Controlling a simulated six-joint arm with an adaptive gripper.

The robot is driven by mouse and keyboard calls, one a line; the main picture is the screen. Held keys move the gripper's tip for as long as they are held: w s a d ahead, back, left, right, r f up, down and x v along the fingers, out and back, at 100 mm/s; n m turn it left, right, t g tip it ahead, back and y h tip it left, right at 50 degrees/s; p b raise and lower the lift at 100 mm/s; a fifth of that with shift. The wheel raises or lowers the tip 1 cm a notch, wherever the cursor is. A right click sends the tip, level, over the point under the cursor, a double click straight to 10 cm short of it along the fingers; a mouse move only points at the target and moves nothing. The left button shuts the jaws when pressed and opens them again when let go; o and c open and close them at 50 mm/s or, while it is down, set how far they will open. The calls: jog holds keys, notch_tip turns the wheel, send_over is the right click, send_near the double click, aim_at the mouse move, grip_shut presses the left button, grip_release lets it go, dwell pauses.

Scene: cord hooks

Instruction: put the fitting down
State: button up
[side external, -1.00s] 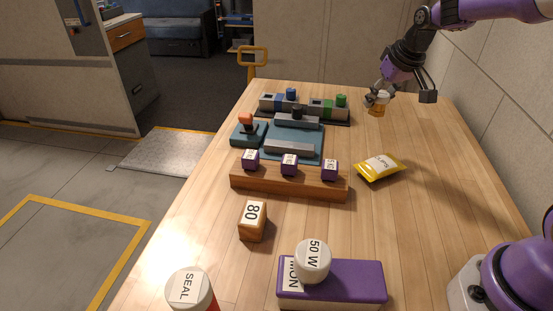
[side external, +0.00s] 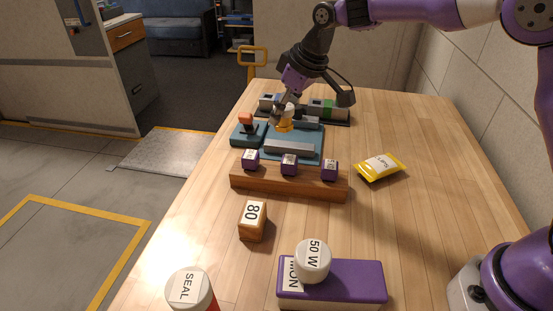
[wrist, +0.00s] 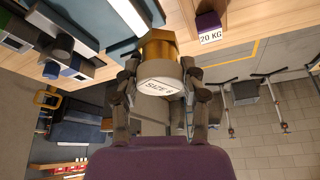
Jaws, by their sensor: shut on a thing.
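The fitting has a brass-coloured body and a pale cap; in the wrist view the fitting (wrist: 158,50) shows a label reading "SIZE 6" on its cap. My gripper (side external: 284,108) is shut on the fitting, with a finger on each side of the cap, as the wrist view (wrist: 158,85) shows. In the side view the fitting (side external: 284,124) is over the blue-green fixture plate (side external: 307,147), between its two grey bars. I cannot tell whether it touches the plate.
A lever with an orange knob (side external: 246,119) stands left of the fitting. A wooden rack with several purple weights (side external: 290,185) is in front. A yellow packet (side external: 379,167) lies to the right. A row of grey blocks (side external: 265,103) stands behind.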

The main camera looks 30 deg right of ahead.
jog(key=s+a+n+g+y, duration=0.1)
jog(key=s+a+n, duration=0.3)
jog(key=a, duration=0.9)
jog(key=s+a+n+g+y, duration=0.1)
jog(key=s+a+n, duration=0.4)
jog(key=a, duration=0.8)
jog(key=f, duration=0.7)
jog(key=shift+s+a, duration=0.1)
jog(key=shift+a, duration=0.25)
jog(key=shift+f, duration=1.95)
jog(key=shift+f, duration=0.15)
jog(key=o, duration=1.2)
